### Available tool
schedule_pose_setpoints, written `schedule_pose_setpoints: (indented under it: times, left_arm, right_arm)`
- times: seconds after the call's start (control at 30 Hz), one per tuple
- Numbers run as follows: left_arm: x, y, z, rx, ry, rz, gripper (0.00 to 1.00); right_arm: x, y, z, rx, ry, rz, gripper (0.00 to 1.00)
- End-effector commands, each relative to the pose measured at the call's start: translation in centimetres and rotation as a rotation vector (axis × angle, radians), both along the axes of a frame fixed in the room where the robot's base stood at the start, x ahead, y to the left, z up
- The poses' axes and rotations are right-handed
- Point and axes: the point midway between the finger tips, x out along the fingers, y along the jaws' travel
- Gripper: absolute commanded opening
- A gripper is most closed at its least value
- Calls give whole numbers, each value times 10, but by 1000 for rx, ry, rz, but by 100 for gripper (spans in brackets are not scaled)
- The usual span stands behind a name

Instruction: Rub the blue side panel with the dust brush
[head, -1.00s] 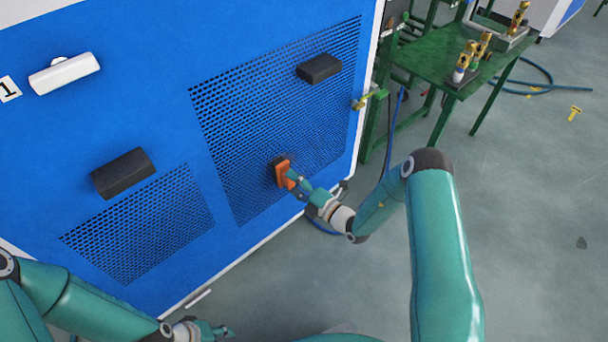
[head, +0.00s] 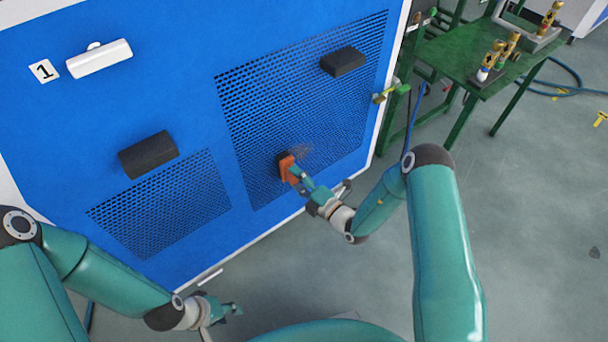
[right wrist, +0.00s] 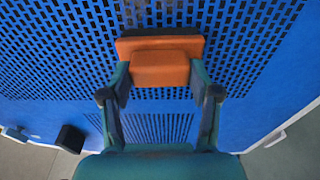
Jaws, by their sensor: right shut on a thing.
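The blue side panel (head: 190,100) fills the left and middle of the head view, with two perforated areas. The dust brush (head: 287,168) has an orange body and a dark bristle side facing the panel. It is at the lower part of the larger perforated area and appears to touch it. My right gripper (right wrist: 160,85) is shut on the brush's orange block (right wrist: 160,68). A faint brown smudge (head: 303,150) shows on the mesh just right of the brush. My left gripper (head: 234,309) is low in front of the panel, away from it; its finger opening is unclear.
Black handles (head: 343,61) and (head: 148,154) and a white handle (head: 99,58) stick out from the panel. A green table (head: 480,62) with brass fittings stands at the right. Open floor (head: 530,220) lies to the right.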

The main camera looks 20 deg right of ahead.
Motion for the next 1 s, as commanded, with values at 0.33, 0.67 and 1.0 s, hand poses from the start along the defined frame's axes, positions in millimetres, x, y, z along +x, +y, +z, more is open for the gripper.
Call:
schedule_pose_setpoints:
  times: [0.33,0.67,1.0]
  left_arm:
    - [0,0,2,0,0,0,40]
    - [0,0,-5,0,0,0,40]
    - [0,0,-11,0,0,0,40]
  right_arm:
    - [4,-12,7,0,-4,-4,34]
    - [14,-37,7,0,-4,-3,34]
    - [21,-54,6,-2,-5,-5,34]
